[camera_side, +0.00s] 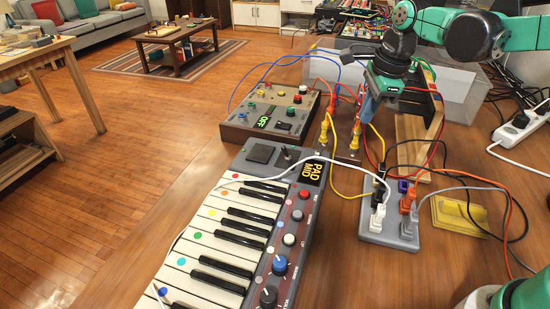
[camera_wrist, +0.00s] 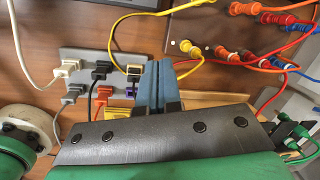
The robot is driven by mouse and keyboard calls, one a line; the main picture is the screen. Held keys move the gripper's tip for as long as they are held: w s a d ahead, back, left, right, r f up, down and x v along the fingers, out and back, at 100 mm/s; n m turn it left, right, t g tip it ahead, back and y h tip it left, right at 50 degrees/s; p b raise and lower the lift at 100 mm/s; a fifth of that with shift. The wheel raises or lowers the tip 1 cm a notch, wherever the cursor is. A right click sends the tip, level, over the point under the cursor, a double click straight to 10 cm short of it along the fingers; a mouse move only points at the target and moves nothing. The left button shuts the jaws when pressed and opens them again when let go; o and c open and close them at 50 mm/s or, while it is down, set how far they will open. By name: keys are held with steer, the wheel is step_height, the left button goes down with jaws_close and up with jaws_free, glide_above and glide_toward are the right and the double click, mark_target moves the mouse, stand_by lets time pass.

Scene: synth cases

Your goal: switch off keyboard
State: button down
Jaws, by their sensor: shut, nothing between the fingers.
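The keyboard (camera_side: 240,225) lies on the wooden table in the side view, with coloured dots on its white keys. I cannot tell which cable feeds the keyboard.
A control box (camera_side: 235,131) with a display reading "OFF" stands behind the keyboard. A patch panel (camera_wrist: 172,44) with yellow, orange, red and blue plugs is close to my fingers. Loose cables cross the table. A yellow block (camera_side: 460,214) lies right of the strip.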

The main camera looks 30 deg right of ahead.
mark_target(329, 153)
steer(key=x, duration=0.9)
steer(key=shift+f, duration=0.15)
steer(key=shift+w+a+r, duration=0.1)
steer(key=shift+w+a, duration=0.2)
steer(key=shift+a, duration=0.3)
steer(key=shift+w+a+r, duration=0.15)
steer(key=shift+w+a, duration=0.1)
steer(key=shift+a, duration=0.4)
steer(key=shift+w+a+r, duration=0.15)
steer(key=shift+a+r, duration=0.15)
steer(key=shift+a, duration=0.15)
steer(key=shift+w+a+r+g+h, duration=0.1)
steer(key=shift+w+a+g+h, duration=0.05)
steer(key=shift+g+h, duration=0.3)
steer(key=shift+w+a+r+g+h, duration=0.15)
steer(key=shift+g+h, duration=0.3)
steer(key=shift+w+a+r, duration=0.25)
steer(key=shift+w+a, duration=0.25)
